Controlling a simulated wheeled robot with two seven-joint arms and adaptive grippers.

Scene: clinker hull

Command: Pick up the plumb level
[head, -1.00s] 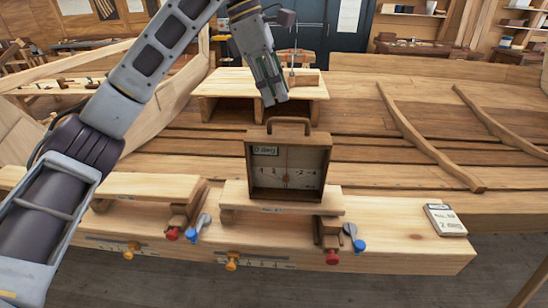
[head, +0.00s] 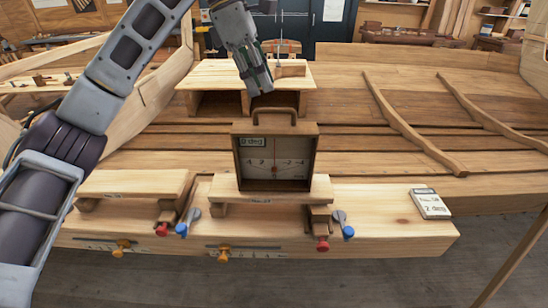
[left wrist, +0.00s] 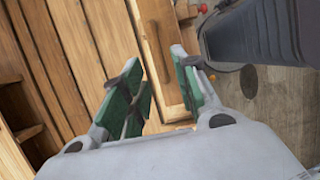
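The plumb level (head: 275,162) is an upright wooden box with an arched handle on top and a pale dial marked "0 deg". It stands on a raised wooden block (head: 322,188) at the front of the bench. My left gripper (head: 259,88) hangs above and slightly left of the handle, apart from it. In the left wrist view its green-padded fingers (left wrist: 160,88) are spread, with the level's handle and top (left wrist: 152,50) seen beyond the gap. The gripper is open and empty. My right gripper does not show.
A second raised block (head: 135,184) sits to the left. Orange, red and blue knobs (head: 223,254) line the bench front. A wooden box stand (head: 205,76) is behind the gripper. Curved ribs (head: 410,125) lie on the planking at right.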

